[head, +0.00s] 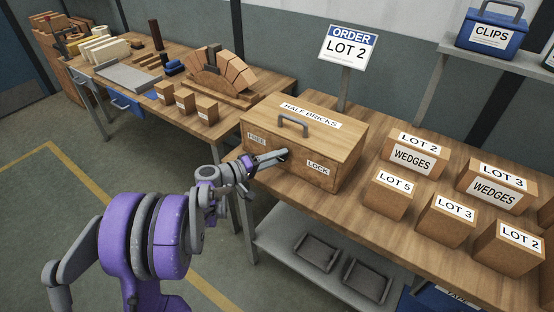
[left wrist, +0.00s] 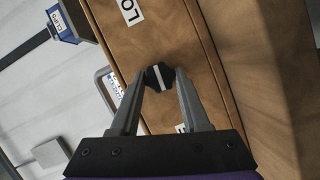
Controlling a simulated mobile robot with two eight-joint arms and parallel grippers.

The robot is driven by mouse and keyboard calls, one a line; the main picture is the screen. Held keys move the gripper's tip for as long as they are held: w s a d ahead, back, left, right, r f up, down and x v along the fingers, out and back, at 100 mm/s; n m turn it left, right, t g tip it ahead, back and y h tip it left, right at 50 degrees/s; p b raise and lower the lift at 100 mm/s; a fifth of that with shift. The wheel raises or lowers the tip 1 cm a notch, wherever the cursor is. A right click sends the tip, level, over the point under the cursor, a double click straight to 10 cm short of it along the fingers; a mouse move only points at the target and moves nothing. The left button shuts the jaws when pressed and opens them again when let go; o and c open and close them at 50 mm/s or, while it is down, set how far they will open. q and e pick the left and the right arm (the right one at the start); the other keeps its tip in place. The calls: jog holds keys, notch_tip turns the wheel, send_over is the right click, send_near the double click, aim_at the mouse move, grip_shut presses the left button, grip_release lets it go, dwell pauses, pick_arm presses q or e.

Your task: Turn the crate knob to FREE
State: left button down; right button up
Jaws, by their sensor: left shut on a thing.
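The wooden crate (head: 340,150), labelled HALF BRICKS, stands on the bench with a grey handle on its lid. Its front carries a FREE label (head: 257,140) at the left and a LOCK label (head: 318,167) at the right. My left gripper (head: 281,156) is at the crate's front, between the labels. In the left wrist view its fingers are shut on the dark knob (left wrist: 158,77). The knob's white line runs roughly along the direction between the labels; I cannot tell which end is the pointer. The gripper mostly hides the knob in the head view. My right gripper is not in view.
Several labelled boxes stand right of the crate, including a WEDGES box (head: 413,158). An ORDER LOT 2 sign (head: 347,46) rises behind it. A brick arch (head: 216,76) and small blocks are on the left bench. Trays (head: 316,252) lie on the lower shelf.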

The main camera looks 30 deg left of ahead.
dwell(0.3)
pick_arm(q)
jog(key=shift+c, duration=1.9)
grip_release()
jog(key=v, duration=1)
jog(key=shift+s+a, duration=0.2)
jog(key=shift+s, duration=0.15)
